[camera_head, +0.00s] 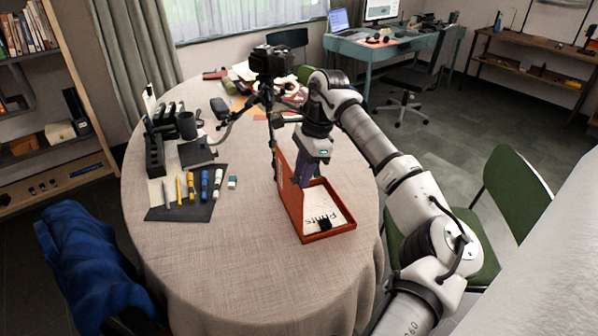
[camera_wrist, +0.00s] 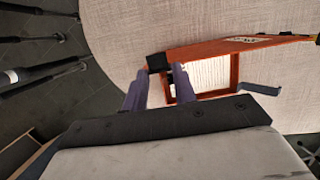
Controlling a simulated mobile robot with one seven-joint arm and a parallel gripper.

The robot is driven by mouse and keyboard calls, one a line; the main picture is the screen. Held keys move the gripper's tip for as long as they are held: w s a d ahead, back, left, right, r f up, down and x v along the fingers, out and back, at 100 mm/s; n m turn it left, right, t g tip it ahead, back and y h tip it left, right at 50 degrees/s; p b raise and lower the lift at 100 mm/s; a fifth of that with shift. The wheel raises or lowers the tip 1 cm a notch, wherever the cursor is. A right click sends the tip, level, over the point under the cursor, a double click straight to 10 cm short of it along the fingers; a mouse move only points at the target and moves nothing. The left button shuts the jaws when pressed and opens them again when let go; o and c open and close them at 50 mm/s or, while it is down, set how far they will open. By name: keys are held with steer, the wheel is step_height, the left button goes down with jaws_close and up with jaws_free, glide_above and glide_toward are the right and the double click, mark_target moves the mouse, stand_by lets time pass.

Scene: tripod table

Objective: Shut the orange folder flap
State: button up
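The orange folder (camera_head: 330,237) lies open on the round table in the head view, with a white sheet lettered "prints" inside. Its orange flap (camera_head: 289,195) stands up along the left side. The wrist view shows the orange tray frame (camera_wrist: 234,72) and the flap (camera_wrist: 215,48) edge-on. A small black block (camera_head: 323,223) sits at the sheet's front; a black block also shows near my fingertips in the wrist view (camera_wrist: 157,62). My gripper (camera_wrist: 160,76) has its two purple fingers apart, with nothing clearly held. In the head view, my gripper (camera_head: 305,184) is beside the flap, over the folder's rear part.
A camera on a tripod (camera_head: 268,65) stands behind the folder, one leg close to the flap. A dark mat (camera_head: 185,212) with several markers lies left. The cloth-covered table (camera_head: 230,270) is clear in front. A green chair (camera_head: 515,185) stands at right.

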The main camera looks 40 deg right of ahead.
steer(key=shift+s+d+f, duration=0.1)
steer(key=shift+s+d, duration=0.05)
steer(key=shift+d, duration=0.4)
steer(key=shift+s+d, duration=0.15)
steer(key=shift+d, duration=0.35)
steer(key=d, duration=0.1)
steer(key=s+d, duration=0.1)
steer(key=shift+d+f, duration=0.3)
steer(key=shift+d, duration=0.05)
steer(key=d, duration=0.1)
steer(key=d+f, duration=0.1)
steer(key=shift+s+d, duration=0.35)
steer(key=shift+d+f, duration=0.1)
